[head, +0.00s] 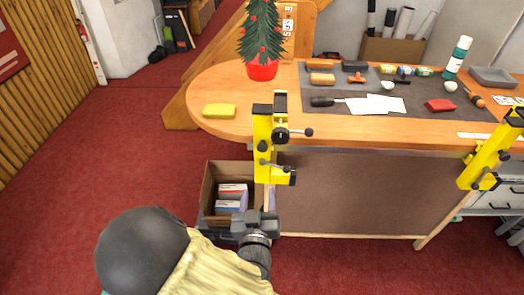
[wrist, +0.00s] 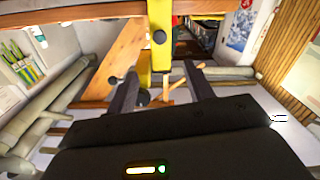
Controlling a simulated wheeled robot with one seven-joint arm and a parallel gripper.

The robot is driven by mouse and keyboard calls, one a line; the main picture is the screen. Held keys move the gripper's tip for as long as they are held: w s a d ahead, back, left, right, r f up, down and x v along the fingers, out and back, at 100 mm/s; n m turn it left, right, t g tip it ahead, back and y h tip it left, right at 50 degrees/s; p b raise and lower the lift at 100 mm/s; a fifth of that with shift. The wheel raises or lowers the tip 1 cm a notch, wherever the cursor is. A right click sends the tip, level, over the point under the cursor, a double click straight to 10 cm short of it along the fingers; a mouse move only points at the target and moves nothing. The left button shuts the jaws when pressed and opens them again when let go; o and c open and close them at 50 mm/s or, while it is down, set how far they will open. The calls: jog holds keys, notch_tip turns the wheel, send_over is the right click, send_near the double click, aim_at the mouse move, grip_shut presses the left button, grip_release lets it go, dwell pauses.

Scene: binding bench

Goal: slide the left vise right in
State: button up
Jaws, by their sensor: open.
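The left vise (head: 262,135) is a yellow clamp with black jaws and handles on the bench's front edge, near its left end. Its lower part hangs in front of the bench. My gripper (head: 254,214) is just below the vise's lower end. In the wrist view my gripper (wrist: 160,70) is open, and the yellow vise bar (wrist: 161,48) shows between its fingers with a black knob (wrist: 143,97) low down. I see nothing gripped. I cannot tell whether a finger touches the vise. A second yellow vise (head: 490,150) is at the right of the bench.
A cardboard box (head: 208,192) with small packs stands on the floor left of the vise. On the bench (head: 215,92) are a yellow sponge (head: 220,111), a small potted tree (head: 262,68) and a dark mat (head: 330,118) with tools. Red floor is open at left.

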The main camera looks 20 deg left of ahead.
jog(key=shift+w+a+f+b, duration=0.1)
jog(key=shift+w+f+b, duration=0.1)
jog(key=shift+b, duration=0.25)
jog(key=b, duration=0.4)
send_near(262, 149)
jog(key=x, duration=0.9)
jog(key=shift+w, duration=0.2)
jog(key=shift+c, duration=0.2)
grip_shut()
